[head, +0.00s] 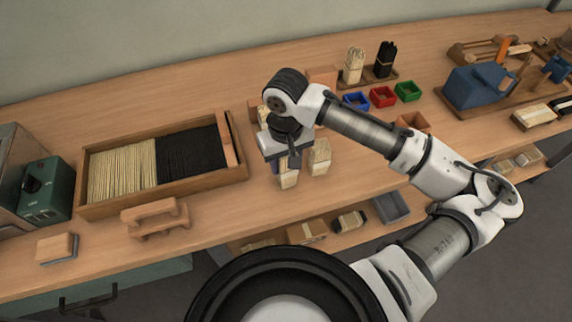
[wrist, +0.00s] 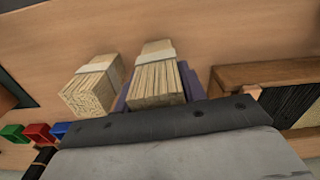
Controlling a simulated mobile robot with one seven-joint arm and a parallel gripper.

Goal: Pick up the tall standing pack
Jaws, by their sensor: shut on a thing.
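My gripper (head: 287,166) points down over the front middle of the bench. In the wrist view, its bluish fingers (wrist: 156,88) stand either side of a pale bristle pack (wrist: 158,72) with a light band, and are shut on it. In the head view, the lower end of this pack (head: 288,181) shows below the fingers; the rest is hidden by my gripper. Whether it touches the bench is unclear. A second pale banded pack (head: 319,157) stands close to the right, apart from it; it also shows in the wrist view (wrist: 92,86).
A wooden tray (head: 100,211) of pale and black bristles lies to the left, with a wooden stand (head: 155,217) before it. Blue (head: 356,101), red (head: 382,97) and green (head: 407,91) bins stand behind right. Pale (head: 354,66) and black (head: 385,60) bundles stand farther back.

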